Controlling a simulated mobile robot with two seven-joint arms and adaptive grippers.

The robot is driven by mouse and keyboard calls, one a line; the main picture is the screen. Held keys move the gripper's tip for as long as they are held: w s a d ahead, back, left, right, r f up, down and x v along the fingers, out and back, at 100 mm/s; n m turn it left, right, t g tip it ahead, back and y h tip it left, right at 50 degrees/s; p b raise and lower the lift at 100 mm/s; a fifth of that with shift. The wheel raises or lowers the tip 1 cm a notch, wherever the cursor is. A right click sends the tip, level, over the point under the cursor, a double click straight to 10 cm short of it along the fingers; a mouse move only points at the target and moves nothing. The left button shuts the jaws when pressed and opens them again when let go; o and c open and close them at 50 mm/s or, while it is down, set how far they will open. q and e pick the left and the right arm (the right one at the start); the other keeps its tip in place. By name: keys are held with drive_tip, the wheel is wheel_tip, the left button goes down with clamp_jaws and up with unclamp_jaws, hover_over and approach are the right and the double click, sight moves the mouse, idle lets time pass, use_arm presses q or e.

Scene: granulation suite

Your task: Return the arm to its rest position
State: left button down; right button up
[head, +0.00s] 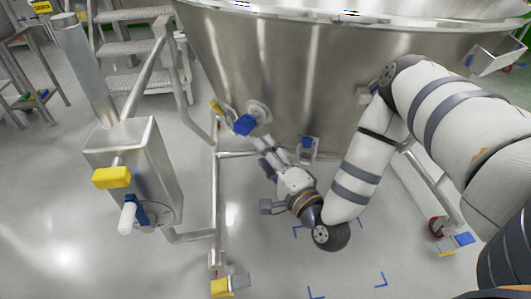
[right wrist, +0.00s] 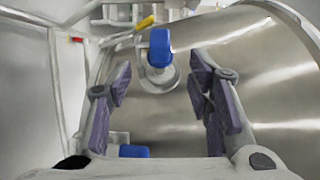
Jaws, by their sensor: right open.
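My right arm comes in from the right in the head view and bends down in front of a large steel vessel (head: 300,70). My right gripper (head: 262,150) is open, with its fingers pointing up and left toward the vessel's lower wall. A blue handle (head: 244,124) sits on a round fitting of the vessel just beyond the fingertips. In the right wrist view the open fingers (right wrist: 160,95) stand wide apart, and the blue handle (right wrist: 160,48) shows between and beyond them. No object is seen between the fingers. My left gripper is not in view.
A steel post box with a yellow block (head: 112,178) stands at left, beside the vessel's tubular frame (head: 217,200). Metal steps (head: 125,48) stand behind. A caster with a yellow pedal (head: 221,287) is at the front. The floor (head: 300,270) at front centre is clear, with blue corner marks.

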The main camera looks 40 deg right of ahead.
drive_tip(key=s+a+f+n+g+y+p, duration=0.3)
drive_tip(key=s+a+f+n+g, duration=0.15)
drive_tip(key=s+a, duration=0.2)
drive_tip(key=s+a+f+n+g+y+p, duration=0.2)
drive_tip(key=s+a+f+n+g+p, duration=0.15)
drive_tip(key=s+a+n+g, duration=0.35)
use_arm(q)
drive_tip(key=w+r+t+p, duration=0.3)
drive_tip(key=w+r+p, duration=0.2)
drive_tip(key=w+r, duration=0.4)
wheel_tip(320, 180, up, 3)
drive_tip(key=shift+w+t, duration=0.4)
use_arm(e)
drive_tip(key=s+d+r+n+g+h, duration=0.1)
drive_tip(key=s+n+g, duration=0.3)
drive_tip(key=s, duration=0.9)
drive_tip(key=s+d+r+n+g+h, duration=0.1)
drive_tip(key=s+d+r+n+g, duration=0.2)
drive_tip(key=s, duration=1.1)
drive_tip(key=shift+d+n+g, duration=0.2)
drive_tip(key=shift+n+g, duration=0.25)
drive_tip(key=shift+g, duration=0.5)
